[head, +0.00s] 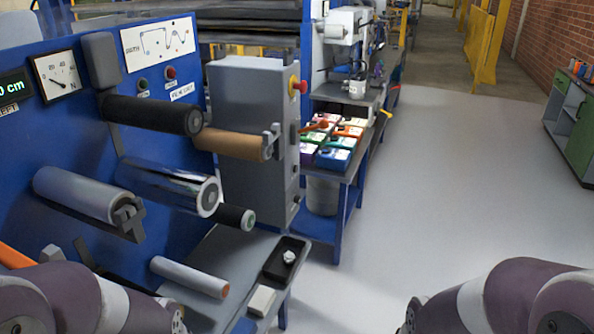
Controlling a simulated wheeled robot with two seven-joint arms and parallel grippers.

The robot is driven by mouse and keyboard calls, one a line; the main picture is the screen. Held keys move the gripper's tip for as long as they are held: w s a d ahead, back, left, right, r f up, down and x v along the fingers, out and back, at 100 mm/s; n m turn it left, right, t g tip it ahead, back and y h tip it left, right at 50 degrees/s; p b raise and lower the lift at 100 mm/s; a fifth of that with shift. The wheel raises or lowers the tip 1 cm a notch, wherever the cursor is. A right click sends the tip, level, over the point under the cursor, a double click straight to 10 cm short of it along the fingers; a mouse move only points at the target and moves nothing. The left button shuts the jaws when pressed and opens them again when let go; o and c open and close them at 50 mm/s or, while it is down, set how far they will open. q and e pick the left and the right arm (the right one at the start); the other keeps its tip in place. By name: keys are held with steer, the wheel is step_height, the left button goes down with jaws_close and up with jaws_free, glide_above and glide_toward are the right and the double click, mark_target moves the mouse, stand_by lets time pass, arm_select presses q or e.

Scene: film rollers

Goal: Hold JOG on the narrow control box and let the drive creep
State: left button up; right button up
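A tall narrow grey box (240,150) stands at the right end of the blue machine panel. A red button on a yellow base (298,86) sticks out from its upper right side. Smaller dark fittings show on its narrow right side, but no JOG label can be read. My two arms show at the bottom corners. Both grippers are out of the picture.
Rollers stick out from the blue panel (80,140): a black one (150,114), a brown one (228,143), a chrome one (165,187) and a grey one (80,195). A small black tray (287,260) sits on the shelf below. Colored bins (333,158) stand on a bench behind. The grey floor (450,190) at right is clear.

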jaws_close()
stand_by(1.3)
